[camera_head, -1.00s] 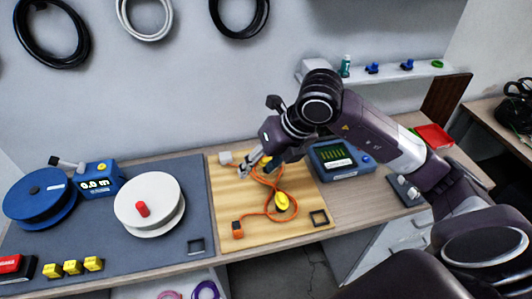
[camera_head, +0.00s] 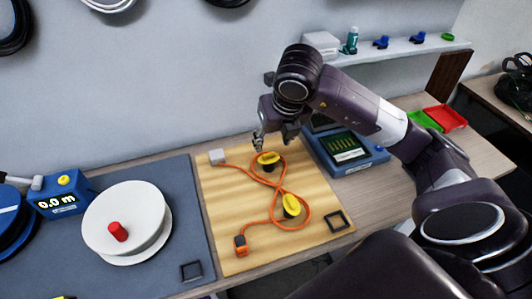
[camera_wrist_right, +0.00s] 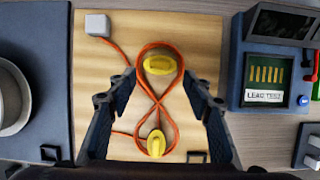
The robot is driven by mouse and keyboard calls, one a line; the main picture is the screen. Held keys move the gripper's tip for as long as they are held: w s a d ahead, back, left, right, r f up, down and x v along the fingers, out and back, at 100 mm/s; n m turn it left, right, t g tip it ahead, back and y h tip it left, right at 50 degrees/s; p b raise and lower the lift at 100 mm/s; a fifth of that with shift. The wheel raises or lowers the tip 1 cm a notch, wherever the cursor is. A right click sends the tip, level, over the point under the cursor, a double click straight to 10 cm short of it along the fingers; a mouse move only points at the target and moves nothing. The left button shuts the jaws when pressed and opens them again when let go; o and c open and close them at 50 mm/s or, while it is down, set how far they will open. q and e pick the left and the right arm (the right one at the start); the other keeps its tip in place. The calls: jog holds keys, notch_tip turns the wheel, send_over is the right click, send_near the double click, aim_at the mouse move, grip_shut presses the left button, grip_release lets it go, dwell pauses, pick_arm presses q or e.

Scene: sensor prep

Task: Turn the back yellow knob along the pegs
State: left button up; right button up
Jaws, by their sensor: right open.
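The back yellow knob (camera_head: 268,158) stands on the wooden board (camera_head: 222,225), with the orange cable (camera_head: 263,185) looped around it. In the right wrist view the back knob (camera_wrist_right: 158,65) has its long grip lying crosswise to the line between the two knobs. The front yellow knob (camera_head: 291,205) stands in the other cable loop, its grip tilted in the wrist view (camera_wrist_right: 156,143). My right gripper (camera_head: 272,139) is open and empty, just above and behind the back knob. In the wrist view its fingers (camera_wrist_right: 160,95) spread on either side of the cable loops. My left gripper is not in view.
A grey block (camera_head: 217,157) and an orange connector (camera_head: 240,245) end the cable. A blue tester (camera_head: 346,153) stands right of the board. A white reel (camera_head: 125,220) and a meter (camera_head: 64,197) stand left. A square frame (camera_head: 338,221) lies at the board's right corner.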

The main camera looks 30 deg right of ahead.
aim_at(269, 155)
jog(key=p+x, duration=0.1)
jog(key=x, duration=0.5)
jog(key=shift+f, duration=0.5)
